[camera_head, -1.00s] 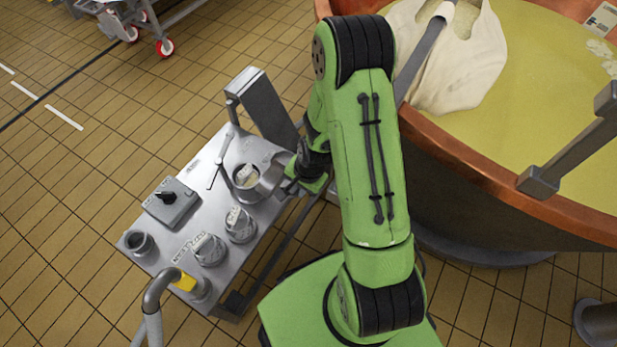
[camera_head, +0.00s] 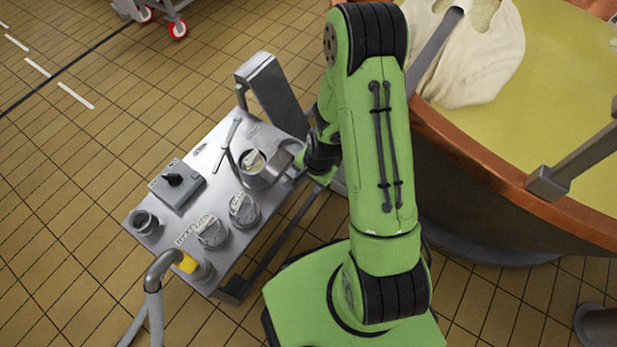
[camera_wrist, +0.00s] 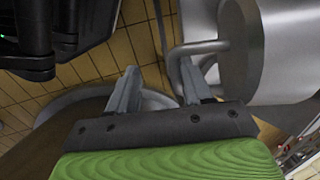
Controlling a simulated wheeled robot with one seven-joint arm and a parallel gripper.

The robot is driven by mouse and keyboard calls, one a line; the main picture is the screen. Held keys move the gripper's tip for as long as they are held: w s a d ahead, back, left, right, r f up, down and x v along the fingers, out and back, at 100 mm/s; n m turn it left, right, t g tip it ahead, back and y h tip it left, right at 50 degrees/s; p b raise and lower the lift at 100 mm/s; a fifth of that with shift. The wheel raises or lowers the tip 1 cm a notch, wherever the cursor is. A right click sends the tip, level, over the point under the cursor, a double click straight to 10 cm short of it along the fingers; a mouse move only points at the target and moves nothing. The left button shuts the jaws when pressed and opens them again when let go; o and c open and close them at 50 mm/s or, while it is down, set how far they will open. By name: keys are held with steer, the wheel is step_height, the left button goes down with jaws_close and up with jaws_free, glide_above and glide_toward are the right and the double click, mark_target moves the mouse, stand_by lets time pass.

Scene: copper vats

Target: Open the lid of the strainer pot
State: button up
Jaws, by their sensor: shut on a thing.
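The strainer pot (camera_head: 256,176) is a grey metal vessel on the small metal table. Its round mouth shows something pale inside. A grey metal piece that looks like its lid (camera_head: 288,154) stands at its right side, partly hidden by my arm. My gripper (camera_head: 301,163) is at that side, its fingers mostly hidden in the head view. In the wrist view, the fingers of my gripper (camera_wrist: 158,82) stand apart, the right one at a bent metal handle (camera_wrist: 190,50). This handle joins a rounded metal body (camera_wrist: 242,45). The exact grip is hard to see.
A copper vat (camera_head: 470,155) of yellow liquid stands close to my arm's right. Tiled floor is clear at the left.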

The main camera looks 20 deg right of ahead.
steer(key=shift+s+d, duration=0.15)
steer(key=shift+s, duration=0.1)
step_height(320, 180, up, 15)
steer(key=s+d+p, duration=0.1)
steer(key=s+p, duration=0.1)
steer(key=p, duration=0.4)
steer(key=shift+d+r, duration=0.2)
step_height(320, 180, up, 19)
steer(key=s+a+n+t+h+p, duration=0.1)
steer(key=s+a+n+t+p, duration=0.15)
steer(key=n+p, duration=0.3)
steer(key=s+r+n+t+p, duration=0.1)
steer(key=s+r+n+p, duration=0.5)
steer(key=s+r, duration=0.4)
step_height(320, 180, up, 4)
steer(key=shift+s+a+r, duration=0.2)
steer(key=shift+a+r, duration=0.05)
steer(key=shift+a, duration=0.15)
